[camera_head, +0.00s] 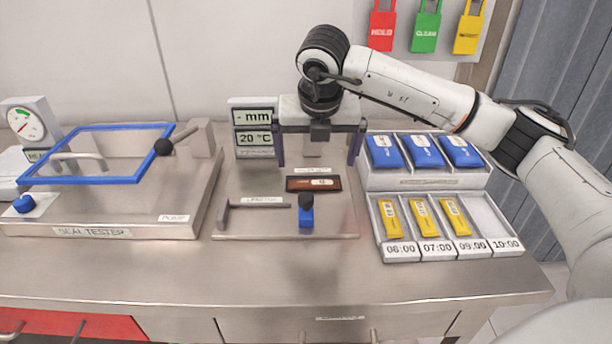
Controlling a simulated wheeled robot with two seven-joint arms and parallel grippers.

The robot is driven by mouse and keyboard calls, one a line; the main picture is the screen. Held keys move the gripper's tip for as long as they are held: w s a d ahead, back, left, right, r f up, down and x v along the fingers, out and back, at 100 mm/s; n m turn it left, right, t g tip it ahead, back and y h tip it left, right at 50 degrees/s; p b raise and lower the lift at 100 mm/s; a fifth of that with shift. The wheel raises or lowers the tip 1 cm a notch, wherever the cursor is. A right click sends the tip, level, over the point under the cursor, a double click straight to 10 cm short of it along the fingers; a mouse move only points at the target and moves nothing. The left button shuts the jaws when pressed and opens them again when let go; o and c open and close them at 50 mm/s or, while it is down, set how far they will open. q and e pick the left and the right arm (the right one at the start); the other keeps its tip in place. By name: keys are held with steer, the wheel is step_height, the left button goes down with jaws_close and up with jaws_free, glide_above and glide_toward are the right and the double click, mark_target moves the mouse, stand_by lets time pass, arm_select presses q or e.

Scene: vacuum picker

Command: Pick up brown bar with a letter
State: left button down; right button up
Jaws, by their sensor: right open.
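The brown bar (299,184) lies flat on the metal plate in the middle of the bench, with a small white label toward its right end. My right gripper (319,162) is above and behind the bar, pointing down. Its two dark fingers are spread wide apart, and nothing shows between them. The bar is apart from the fingers in this view. The letter on the bar is too small to read. My left gripper is not in view.
A display (253,117) stands behind, left. The seal tester (150,217) is at left. Trays of blue packs (423,150) and yellow packs (424,217) are at right. The front bench strip is clear.

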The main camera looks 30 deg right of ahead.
mark_target(314, 184)
steer(key=x, duration=0.2)
steer(key=shift+s+f, duration=0.1)
steer(key=shift+f, duration=0.3)
steer(key=x, duration=0.1)
steer(key=p+x, duration=0.1)
steer(key=x, duration=0.2)
steer(key=shift+s+a+f, duration=0.2)
steer(key=shift+a+f, duration=0.05)
steer(key=shift+w+f, duration=0.15)
steer(key=shift+f, duration=0.25)
steer(key=c, duration=0.8)
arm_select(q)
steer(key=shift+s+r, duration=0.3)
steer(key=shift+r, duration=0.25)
arm_select(e)
steer(key=shift+c, duration=0.4)
steer(key=shift+r, duration=0.1)
